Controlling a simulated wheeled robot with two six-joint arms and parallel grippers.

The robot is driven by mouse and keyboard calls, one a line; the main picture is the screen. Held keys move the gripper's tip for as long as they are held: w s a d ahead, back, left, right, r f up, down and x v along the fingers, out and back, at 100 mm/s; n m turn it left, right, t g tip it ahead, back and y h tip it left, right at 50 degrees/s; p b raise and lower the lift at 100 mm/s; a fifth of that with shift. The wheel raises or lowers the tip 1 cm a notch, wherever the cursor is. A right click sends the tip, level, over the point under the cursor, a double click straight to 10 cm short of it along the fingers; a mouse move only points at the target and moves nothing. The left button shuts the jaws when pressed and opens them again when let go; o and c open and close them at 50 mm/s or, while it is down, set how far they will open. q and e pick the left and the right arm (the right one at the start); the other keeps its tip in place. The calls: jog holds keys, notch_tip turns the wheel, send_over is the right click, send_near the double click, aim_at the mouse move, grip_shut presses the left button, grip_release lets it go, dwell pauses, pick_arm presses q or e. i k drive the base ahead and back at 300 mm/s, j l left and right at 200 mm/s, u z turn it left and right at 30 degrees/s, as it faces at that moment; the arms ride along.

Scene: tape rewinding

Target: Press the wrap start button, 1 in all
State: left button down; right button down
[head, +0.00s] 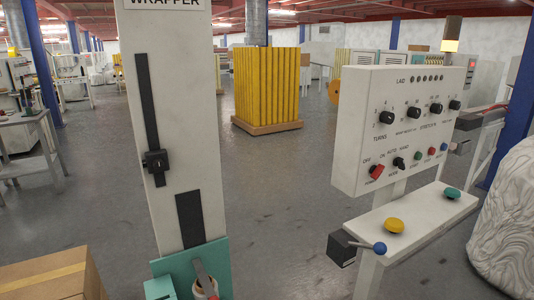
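The white control panel (360,145) stands at the right on a post, with a row of black dials and, below it, a red switch (376,171), a black switch (399,163) and small buttons: green (420,155), red (431,151) and blue (443,147). Their small labels are hard to read. On the white shelf (375,216) below are a yellow mushroom button (394,225) and a green mushroom button (452,193). I cannot tell which button is marked wrap start. Neither of my grippers shows in the head view.
A blue-knobbed lever (379,247) sticks out of a dark box at the shelf's left end. The white wrapper column (180,110) stands left of centre. A cardboard box (52,279) is at lower left. A white wrapped bulk (505,225) stands at right. Open floor lies between column and panel.

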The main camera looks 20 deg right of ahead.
aim_at(418, 156)
jog(key=z, duration=1.55)
